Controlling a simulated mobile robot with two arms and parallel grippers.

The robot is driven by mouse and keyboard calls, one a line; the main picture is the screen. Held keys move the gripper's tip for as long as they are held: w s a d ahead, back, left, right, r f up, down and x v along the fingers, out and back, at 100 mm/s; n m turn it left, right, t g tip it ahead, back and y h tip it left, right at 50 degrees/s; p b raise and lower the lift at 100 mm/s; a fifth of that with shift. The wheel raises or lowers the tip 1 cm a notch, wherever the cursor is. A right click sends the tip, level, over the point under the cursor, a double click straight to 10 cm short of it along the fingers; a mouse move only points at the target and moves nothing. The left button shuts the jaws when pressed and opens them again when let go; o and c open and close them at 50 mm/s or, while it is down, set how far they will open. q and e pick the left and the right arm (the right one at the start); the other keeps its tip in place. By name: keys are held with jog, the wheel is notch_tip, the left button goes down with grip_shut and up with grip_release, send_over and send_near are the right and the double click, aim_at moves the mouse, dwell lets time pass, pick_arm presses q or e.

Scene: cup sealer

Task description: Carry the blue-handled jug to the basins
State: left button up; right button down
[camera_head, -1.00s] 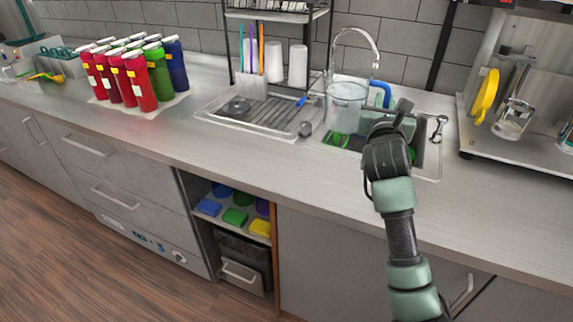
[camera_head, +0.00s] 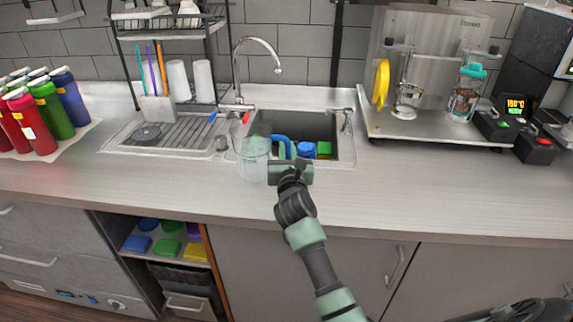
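The clear jug (camera_head: 253,162) stands upright at the front left of the sink basin (camera_head: 327,126), overlapping its front-left corner in the picture. Its blue handle (camera_head: 283,144) is on its right side. My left gripper (camera_head: 288,166) is at the handle side and appears shut on it. The fingertips are hidden behind the gripper body. I cannot tell whether the jug's bottom touches the counter or hangs just above it. Blue and green items (camera_head: 308,150) lie in the basin. A dark part at the bottom right edge seems to be my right arm; its fingers are not visible.
The faucet (camera_head: 242,75) rises behind the basin. A ribbed drainboard (camera_head: 170,137) and a rack (camera_head: 172,30) are left of it. Several bottles (camera_head: 52,108) stand at the far left. A machine with a metal base (camera_head: 415,128) stands right. The front counter (camera_head: 420,195) is clear.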

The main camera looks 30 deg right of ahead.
jog(key=shift+f+b, duration=0.5)
jog(key=shift+f, duration=1.75)
jog(key=shift+f, duration=0.1)
jog(key=c, duration=1.4)
grip_release()
jog(key=shift+f, duration=0.2)
jog(key=shift+c, duration=0.2)
jog(key=shift+r, duration=0.25)
jog(key=b+v, duration=0.1)
jog(key=v, duration=1)
jog(key=shift+s+a+f, duration=0.1)
jog(key=shift+s+f, duration=0.05)
jog(key=shift+s, duration=0.1)
jog(key=shift+s+a, duration=0.1)
jog(key=shift+s, duration=0.2)
